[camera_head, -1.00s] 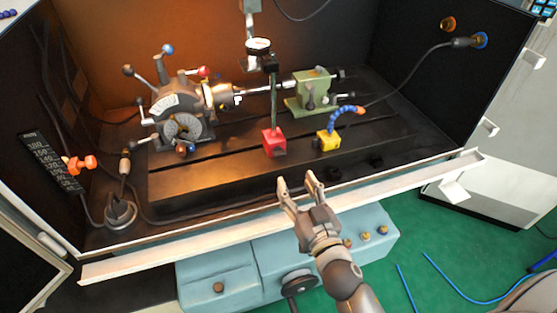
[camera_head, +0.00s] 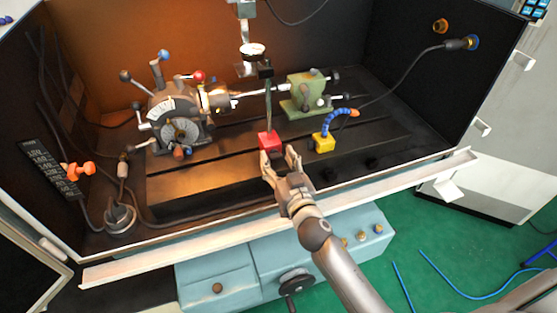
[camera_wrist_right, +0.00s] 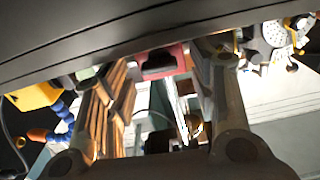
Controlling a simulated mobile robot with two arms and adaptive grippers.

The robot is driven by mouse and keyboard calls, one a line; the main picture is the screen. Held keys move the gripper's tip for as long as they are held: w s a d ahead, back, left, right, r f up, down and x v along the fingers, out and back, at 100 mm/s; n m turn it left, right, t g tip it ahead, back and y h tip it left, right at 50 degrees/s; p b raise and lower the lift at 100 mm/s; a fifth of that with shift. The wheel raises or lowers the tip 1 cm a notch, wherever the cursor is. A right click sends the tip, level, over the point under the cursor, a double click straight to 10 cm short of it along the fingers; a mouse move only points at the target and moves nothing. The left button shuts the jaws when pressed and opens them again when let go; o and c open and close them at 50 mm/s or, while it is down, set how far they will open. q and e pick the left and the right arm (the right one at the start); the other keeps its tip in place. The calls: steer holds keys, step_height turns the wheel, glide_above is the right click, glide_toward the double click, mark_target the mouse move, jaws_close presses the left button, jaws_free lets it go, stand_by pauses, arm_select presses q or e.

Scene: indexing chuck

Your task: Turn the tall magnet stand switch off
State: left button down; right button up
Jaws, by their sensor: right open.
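The tall magnet stand has a red base (camera_head: 268,141) on the slotted table, a thin green column (camera_head: 268,100) and a round dial gauge (camera_head: 254,49) at its top. My right gripper (camera_head: 278,155) is open just in front of the red base, its fingers pointing at it. In the right wrist view the red base (camera_wrist_right: 181,54) shows between the two spread fingers, with a dark switch (camera_wrist_right: 158,65) on its face. The fingers appear apart from the switch; in the head view the gripper partly hides the base's front. My left gripper is not in view.
A yellow base (camera_head: 323,143) with a blue segmented hose stands right of the red base. The indexing head (camera_head: 176,112) is at left and a green tailstock (camera_head: 304,95) behind. A white front ledge (camera_head: 400,183) runs below my right arm.

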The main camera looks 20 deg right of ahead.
steer(key=shift+c, duration=0.3)
steer(key=c, duration=0.9)
steer(key=shift+c, duration=0.3)
steer(key=shift+n, duration=0.4)
steer(key=o, duration=1)
steer(key=shift+s, duration=0.1)
steer(key=s, duration=1.2)
steer(key=shift+d, duration=0.25)
steer(key=shift+w, duration=0.1)
